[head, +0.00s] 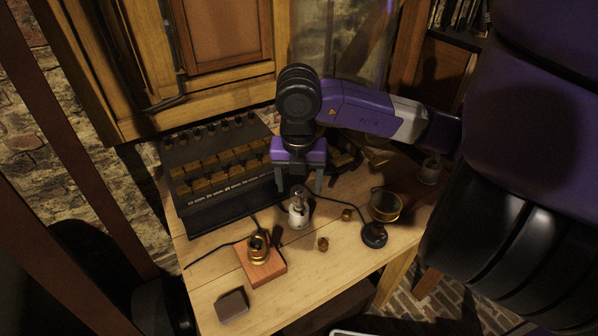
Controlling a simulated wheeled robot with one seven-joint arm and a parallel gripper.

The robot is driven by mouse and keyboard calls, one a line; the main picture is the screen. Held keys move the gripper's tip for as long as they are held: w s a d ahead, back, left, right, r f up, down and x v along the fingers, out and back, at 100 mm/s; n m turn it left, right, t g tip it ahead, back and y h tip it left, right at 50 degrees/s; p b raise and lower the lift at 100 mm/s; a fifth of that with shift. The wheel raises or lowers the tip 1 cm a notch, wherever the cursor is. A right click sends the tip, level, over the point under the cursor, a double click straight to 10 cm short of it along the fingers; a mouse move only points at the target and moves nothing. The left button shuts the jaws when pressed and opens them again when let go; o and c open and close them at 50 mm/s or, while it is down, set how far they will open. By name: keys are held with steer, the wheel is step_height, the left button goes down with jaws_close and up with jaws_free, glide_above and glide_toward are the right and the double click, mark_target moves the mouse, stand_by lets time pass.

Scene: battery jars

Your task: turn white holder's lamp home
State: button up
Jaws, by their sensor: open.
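The white holder (299,216) stands upright on the wooden table, near its middle. A small lamp (298,194) sits upright at its top; how deep it is seated cannot be told at this size. My gripper (299,187) points down over the holder from behind. Its two dark fingers are open, one to each side of the lamp in the picture. Whether either finger touches the lamp cannot be told. Dark wires run on the table near the holder.
A brass socket on a reddish wooden block (267,271) is front left, with a dark block (231,305) nearer. A brass-rimmed magnifier (385,206) stands right. Small brass pieces (323,244) lie between. A black rack of labelled blocks (222,171) fills the back left.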

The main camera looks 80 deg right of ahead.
steer(key=shift+f, duration=0.55)
jaws_close()
steer(key=m, duration=0.4)
steer(key=shift+m+g+b, duration=0.3)
steer(key=shift+m+b, duration=0.05)
steer(key=shift+m, duration=0.95)
steer(key=m, duration=0.3)
steer(key=shift+r+g+p, duration=0.15)
steer(key=shift+g+p, duration=0.15)
steer(key=shift+p, duration=0.05)
steer(key=m, duration=0.3)
steer(key=shift+y+p, duration=0.3)
steer(key=shift+p, duration=0.1)
